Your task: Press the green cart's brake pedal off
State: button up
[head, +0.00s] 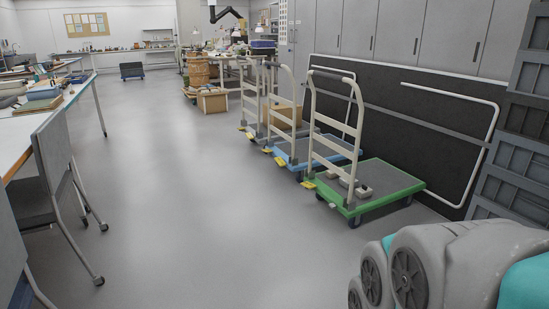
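The green cart (400,190) stands at the right of centre, with a green-edged platform, a dark grey top and a tall cream push handle (313,125) at its left end. A small yellow pedal (308,185) sticks out low at that handle end, near the floor. It is too small to tell whether it is pressed down or up. A small pale object (364,191) lies on the platform. My gripper is not in view; what look like grey and teal parts of my own arm fill the bottom right corner.
A blue cart (283,152) and a grey cart (249,133) with similar handles stand behind the green one. Dark crates (520,150) are stacked at the right. A grey chair (55,170) and a table (40,125) stand at the left. The floor (190,200) between is clear.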

aim_at(308, 184)
jog(key=i+z, duration=0.2)
jog(key=i, duration=0.6)
jog(key=i+j, duration=0.1)
jog(key=i, duration=0.45)
jog(key=i+j+z, duration=0.1)
jog(key=i, duration=0.4)
jog(key=i+j, duration=0.15)
jog(key=i, duration=0.4)
jog(key=i+j+z, duration=0.1)
jog(key=i, duration=0.45)
